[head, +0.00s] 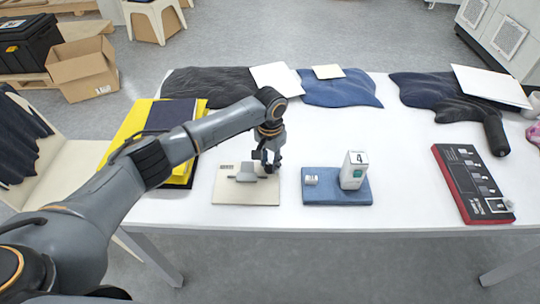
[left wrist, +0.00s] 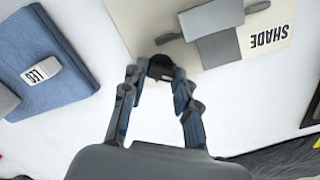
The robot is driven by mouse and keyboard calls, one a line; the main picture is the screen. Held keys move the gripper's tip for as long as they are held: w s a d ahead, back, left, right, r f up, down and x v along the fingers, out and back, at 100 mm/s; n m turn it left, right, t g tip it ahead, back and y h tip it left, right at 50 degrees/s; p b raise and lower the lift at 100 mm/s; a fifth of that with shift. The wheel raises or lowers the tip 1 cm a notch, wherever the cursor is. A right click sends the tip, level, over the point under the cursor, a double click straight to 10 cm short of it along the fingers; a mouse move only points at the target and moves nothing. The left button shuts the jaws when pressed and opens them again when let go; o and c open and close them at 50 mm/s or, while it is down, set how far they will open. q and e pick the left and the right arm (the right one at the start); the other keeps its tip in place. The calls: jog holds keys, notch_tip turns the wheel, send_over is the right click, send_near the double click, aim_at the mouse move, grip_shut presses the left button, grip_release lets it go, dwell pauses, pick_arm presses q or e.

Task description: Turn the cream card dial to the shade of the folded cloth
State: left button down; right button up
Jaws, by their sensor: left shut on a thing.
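The cream card (head: 232,193) lies flat near the front edge of the white table, with a grey block and shaft as its dial (head: 246,172). In the left wrist view the card (left wrist: 283,57) reads SHADE upside down, beside the grey dial (left wrist: 219,46). My left gripper (head: 268,164) is at the right end of the dial. Its fingers (left wrist: 160,75) are shut on a small dark knob by the shaft's end. My right gripper is out of view.
A red-edged board (head: 472,182) lies at the right. A dark cloth (head: 171,114) on yellow fabric lies left.

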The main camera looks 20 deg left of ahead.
pick_arm(q)
jog(key=m+p, duration=0.2)
jog(key=m, duration=0.1)
jog(key=shift+r+m, duration=0.1)
jog(key=shift+m, duration=0.2)
jog(key=m+p, duration=0.1)
jog(key=m, duration=0.3)
jog(key=shift+m+p, duration=0.3)
jog(key=shift+p, duration=0.05)
jog(key=m, duration=0.4)
jog(key=shift+p, duration=0.35)
jog(key=shift+m, duration=2.5)
jog(key=shift+s, duration=0.1)
jog(key=c, duration=1)
grip_release()
